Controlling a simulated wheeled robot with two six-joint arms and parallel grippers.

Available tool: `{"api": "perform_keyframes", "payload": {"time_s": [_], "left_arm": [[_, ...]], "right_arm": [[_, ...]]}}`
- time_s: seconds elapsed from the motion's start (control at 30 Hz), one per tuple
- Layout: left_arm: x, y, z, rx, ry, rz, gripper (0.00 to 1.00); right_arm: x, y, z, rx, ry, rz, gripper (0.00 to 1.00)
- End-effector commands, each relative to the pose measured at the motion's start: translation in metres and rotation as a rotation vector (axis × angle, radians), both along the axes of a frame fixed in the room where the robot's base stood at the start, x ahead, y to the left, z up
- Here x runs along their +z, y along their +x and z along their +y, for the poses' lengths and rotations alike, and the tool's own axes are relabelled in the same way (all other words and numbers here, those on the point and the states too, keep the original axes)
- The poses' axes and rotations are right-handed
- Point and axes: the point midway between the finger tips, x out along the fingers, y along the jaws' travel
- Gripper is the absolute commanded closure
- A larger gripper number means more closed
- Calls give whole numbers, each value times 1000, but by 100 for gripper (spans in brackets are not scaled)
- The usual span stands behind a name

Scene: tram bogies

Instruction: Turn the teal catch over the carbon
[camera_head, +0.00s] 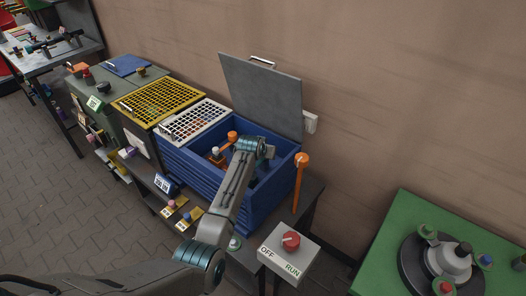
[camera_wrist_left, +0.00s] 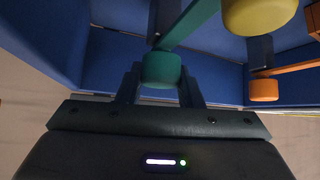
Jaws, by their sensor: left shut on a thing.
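The teal catch (camera_wrist_left: 163,70) shows in the left wrist view as a round teal knob with a flat teal bar running up and to the right. My left gripper (camera_wrist_left: 160,86) has its two dark fingers on either side of the knob and is shut on it. In the head view my left arm reaches over the open blue box, and the fingers and teal catch are hidden there. I cannot make out the carbon for certain. My right gripper is in neither view.
The blue box (camera_head: 191,170) has its grey lid (camera_head: 262,90) standing open. A yellow knob (camera_wrist_left: 258,14) and an orange catch (camera_wrist_left: 264,88) are close by. An orange lever (camera_head: 299,180) and an OFF/RUN switch box (camera_head: 288,250) stand to the right.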

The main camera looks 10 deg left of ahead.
Motion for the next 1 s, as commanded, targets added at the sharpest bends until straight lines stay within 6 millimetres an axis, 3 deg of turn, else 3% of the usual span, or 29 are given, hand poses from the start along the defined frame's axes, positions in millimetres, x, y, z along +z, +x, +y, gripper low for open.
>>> {"api": "perform_keyframes", "payload": {"time_s": [0.07, 0.1, 0.2, 0.63, 1.0], "left_arm": [[0, 0, 0, 1, -1, 0, 100], [0, 0, 0, 1, -1, 0, 59], [0, 0, 0, 1, -1, 0, 45], [6, -6, 1, 1, -1, -2, 45], [43, -45, 4, 1, -1, -3, 45]], "right_arm": [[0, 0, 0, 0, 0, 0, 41], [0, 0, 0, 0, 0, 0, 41], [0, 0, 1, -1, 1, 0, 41], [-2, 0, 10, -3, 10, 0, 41], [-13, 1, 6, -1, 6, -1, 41]]}}
